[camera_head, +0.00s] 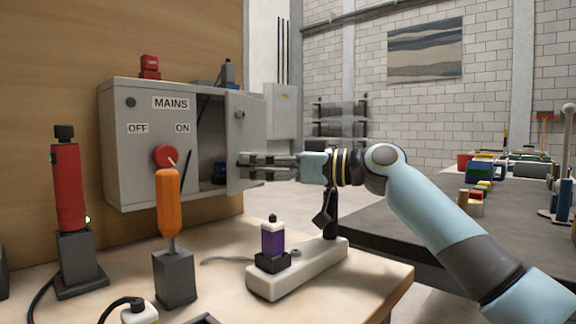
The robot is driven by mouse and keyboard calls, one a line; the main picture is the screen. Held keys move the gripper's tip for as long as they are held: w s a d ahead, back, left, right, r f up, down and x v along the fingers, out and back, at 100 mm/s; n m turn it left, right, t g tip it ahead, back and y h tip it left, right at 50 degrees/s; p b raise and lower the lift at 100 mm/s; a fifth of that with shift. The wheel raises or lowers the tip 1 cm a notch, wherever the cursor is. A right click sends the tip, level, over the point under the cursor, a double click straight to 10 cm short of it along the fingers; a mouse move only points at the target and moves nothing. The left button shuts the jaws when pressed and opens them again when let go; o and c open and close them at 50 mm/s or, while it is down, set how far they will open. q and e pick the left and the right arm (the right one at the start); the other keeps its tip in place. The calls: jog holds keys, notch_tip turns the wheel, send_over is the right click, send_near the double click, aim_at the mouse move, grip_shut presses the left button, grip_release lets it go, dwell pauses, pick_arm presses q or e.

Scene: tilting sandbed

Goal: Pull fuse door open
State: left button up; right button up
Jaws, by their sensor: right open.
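The grey fuse box (145,110) labelled MAINS, OFF and ON is at the left against the wooden panel. It has a red rotary switch (165,155) on its front. Its fuse door (247,122), on the right side, stands open, and the dark inside shows to its left. A small dark knob is on the door's upper part. My right gripper (241,166) is open, fingers pointing left, overlapping the door's lower part in the picture. Whether it touches the door I cannot tell. My left gripper is not in view.
On the bench are an orange-handled screwdriver (168,205) in a dark block, a red tool (69,185) on a stand, and a white power strip (297,270) with a purple item (272,238) below my right wrist. A cluttered grey table (405,222) is at right.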

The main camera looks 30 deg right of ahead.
jog(key=v, duration=1)
jog(key=shift+s+d, duration=0.15)
jog(key=shift+s, duration=0.05)
jog(key=shift+c, duration=0.3)
